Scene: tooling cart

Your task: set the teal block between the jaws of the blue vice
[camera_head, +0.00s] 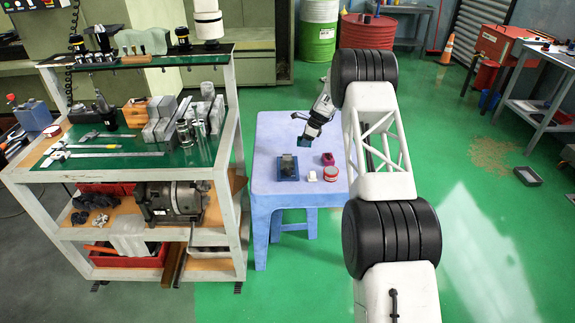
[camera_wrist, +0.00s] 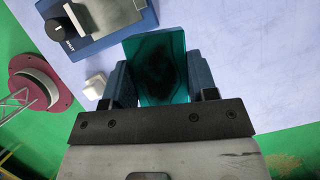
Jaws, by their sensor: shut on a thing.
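The teal block (camera_wrist: 162,62) is held between the two blue-grey fingers of my gripper (camera_wrist: 158,82) in the wrist view. In the head view my gripper (camera_head: 307,137) hangs above the far part of the table, and the teal block (camera_head: 304,142) shows small under its fingers. The blue vice (camera_head: 288,170) stands on the table, in front of and a little left of my gripper. In the wrist view the vice (camera_wrist: 84,46) is at the upper left, with grey metal jaws and a black knob, apart from the block. The vice's jaw gap is cut off or unclear.
The light blue table (camera_head: 265,200) also bears a small white block (camera_head: 312,176), a red-and-white round item (camera_head: 331,174) and a magenta item (camera_head: 327,159), all right of the vice. A loaded tooling cart (camera_head: 225,215) stands at the left.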

